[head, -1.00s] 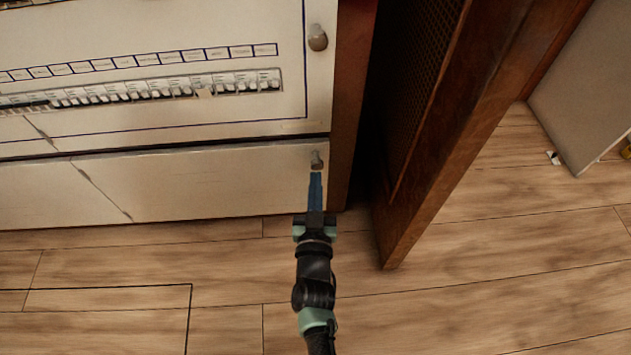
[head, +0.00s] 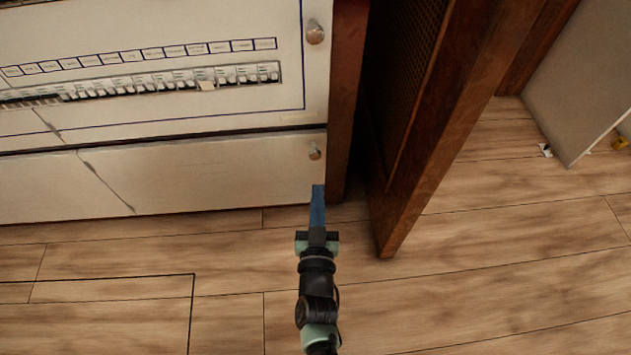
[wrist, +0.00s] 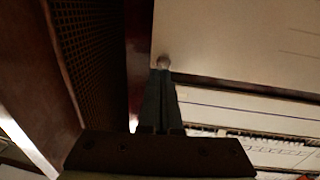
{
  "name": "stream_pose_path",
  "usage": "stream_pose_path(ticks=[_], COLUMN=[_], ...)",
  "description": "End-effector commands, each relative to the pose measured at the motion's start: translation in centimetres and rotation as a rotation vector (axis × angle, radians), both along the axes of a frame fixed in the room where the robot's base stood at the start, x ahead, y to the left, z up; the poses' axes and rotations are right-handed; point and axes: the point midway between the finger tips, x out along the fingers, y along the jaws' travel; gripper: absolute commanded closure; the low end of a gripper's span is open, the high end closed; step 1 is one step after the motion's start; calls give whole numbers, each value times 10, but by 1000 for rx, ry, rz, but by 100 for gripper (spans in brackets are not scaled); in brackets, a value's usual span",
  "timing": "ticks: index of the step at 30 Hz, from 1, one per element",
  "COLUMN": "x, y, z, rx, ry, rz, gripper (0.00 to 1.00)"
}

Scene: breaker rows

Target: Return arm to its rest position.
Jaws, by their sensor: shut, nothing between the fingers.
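My gripper (head: 318,190) is shut and empty, with its blue fingers pointing at the breaker cabinet. In the head view the fingertips lie below the small round knob (head: 315,152) on the lower white panel (head: 220,175), apart from it in the picture. In the wrist view the closed fingers (wrist: 160,75) point up the picture, and the knob (wrist: 163,61) shows just past their tips. My arm reaches up from the bottom edge of the head view.
The breaker row (head: 150,83) sits in the upper panel, which has its own knob (head: 315,32). An open brown wooden door (head: 430,150) with a mesh panel stands right of the cabinet. A pale panel (head: 580,85) stands at far right. The wooden floor (head: 480,285) in front is clear.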

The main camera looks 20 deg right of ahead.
Motion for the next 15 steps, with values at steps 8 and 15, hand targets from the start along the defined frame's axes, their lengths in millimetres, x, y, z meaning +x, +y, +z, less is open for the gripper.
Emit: stream_pose_path(ticks=[8, 15], x=[-56, -73], y=[18, 23], z=[6, 4], rx=[-1, -2], ry=[1, -4], rz=[4, 5], gripper=[100, 100])
